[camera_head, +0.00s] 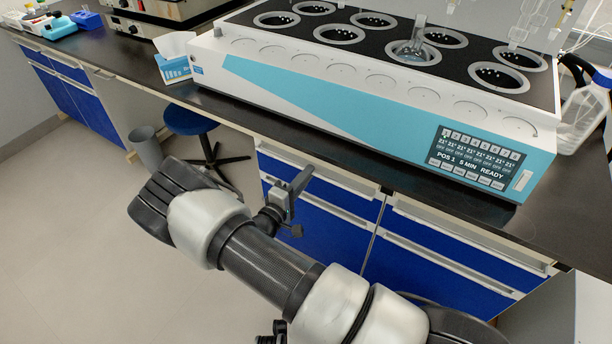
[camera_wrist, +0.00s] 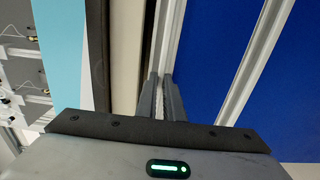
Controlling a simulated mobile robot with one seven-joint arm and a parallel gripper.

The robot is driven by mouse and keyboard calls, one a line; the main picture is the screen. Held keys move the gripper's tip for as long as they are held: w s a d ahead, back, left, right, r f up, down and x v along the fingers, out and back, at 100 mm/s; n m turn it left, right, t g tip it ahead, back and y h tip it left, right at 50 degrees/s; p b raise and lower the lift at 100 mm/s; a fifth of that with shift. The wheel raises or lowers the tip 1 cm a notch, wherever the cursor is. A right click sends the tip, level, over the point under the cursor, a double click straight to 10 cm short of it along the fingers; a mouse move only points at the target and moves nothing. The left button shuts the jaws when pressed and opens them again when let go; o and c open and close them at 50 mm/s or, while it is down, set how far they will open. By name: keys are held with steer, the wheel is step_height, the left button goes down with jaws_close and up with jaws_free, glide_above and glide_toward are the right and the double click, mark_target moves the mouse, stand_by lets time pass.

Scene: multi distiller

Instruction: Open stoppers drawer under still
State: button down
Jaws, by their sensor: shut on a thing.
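The still (camera_head: 400,95) is a long white and teal unit on the dark bench, with two rows of round wells and a display reading "READY". Below it are blue drawers with pale rail handles: a left stack (camera_head: 340,232) and a right stack (camera_head: 440,245). No label for stoppers is readable. My gripper (camera_head: 303,176) is at the upper rail of the left stack. In the wrist view my gripper (camera_wrist: 162,84) is shut on a pale drawer rail (camera_wrist: 172,38), beside a blue front (camera_wrist: 214,50). The left stack's top front shows no clear gap; my arm hides part of it.
The bench top (camera_head: 240,112) overhangs the drawers. A blue stool (camera_head: 190,120) and a grey bin (camera_head: 146,148) stand left of the drawers. A tissue box (camera_head: 175,68) sits beside the still, a jug (camera_head: 582,115) at its right. The floor at left is clear.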

stand_by(0.3)
steer(key=b+v, duration=0.2)
steer(key=v, duration=2.8)
steer(key=c, duration=1.9)
jaws_free()
steer(key=shift+o, duration=0.2)
steer(key=v, duration=1.7)
steer(key=shift+s, duration=0.25)
